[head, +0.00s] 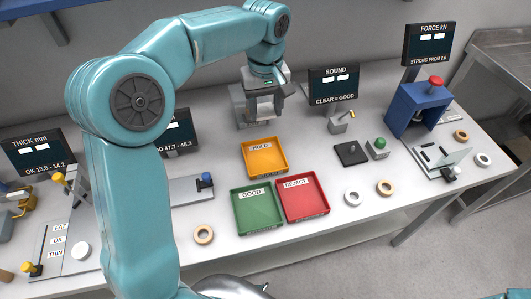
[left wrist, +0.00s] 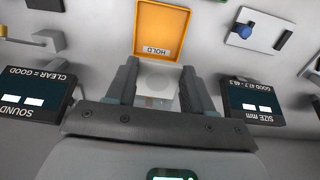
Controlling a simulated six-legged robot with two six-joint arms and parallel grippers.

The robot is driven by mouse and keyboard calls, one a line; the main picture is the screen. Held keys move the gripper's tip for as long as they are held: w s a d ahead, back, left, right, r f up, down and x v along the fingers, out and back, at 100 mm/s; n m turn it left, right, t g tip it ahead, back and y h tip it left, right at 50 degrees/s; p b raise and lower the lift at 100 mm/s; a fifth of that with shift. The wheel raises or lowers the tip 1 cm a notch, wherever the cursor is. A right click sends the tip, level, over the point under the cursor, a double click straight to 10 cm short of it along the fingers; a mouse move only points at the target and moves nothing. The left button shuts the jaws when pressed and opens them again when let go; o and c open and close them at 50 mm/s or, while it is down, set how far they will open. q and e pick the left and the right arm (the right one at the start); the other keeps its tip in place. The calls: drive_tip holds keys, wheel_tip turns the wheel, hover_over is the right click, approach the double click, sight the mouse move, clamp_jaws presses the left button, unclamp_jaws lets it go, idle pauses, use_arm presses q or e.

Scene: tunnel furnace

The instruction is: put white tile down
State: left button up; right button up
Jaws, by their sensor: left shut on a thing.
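My left gripper (head: 264,112) is at the back of the bench, behind the orange HOLD tray (head: 284,158). It is shut on a pale white tile (left wrist: 158,82), which shows between the fingers in the left wrist view. In the head view I cannot make the tile out clearly. The HOLD tray also shows in the left wrist view (left wrist: 172,18), just beyond the fingertips. The green GOOD tray (head: 258,222) and the red REJECT tray (head: 303,213) stand in front of it. My right gripper is not in view.
The SOUND display (head: 334,85) stands right of the gripper, and a size display (left wrist: 256,102) is on its other side. A blue press (head: 418,108) stands at the right.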

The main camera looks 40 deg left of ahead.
use_arm(q)
hover_over(265, 162)
wheel_tip(265, 162, down, 13)
drive_tip(key=shift+s+d, duration=0.1)
drive_tip(key=shift+f, duration=0.25)
wheel_tip(265, 162, down, 4)
drive_tip(key=shift+r, duration=0.1)
drive_tip(key=shift+f, duration=0.3)
drive_tip(key=shift+f, duration=0.2)
drive_tip(key=o, duration=1.1)
drive_tip(key=shift+o, duration=0.2)
drive_tip(key=shift+r, duration=0.1)
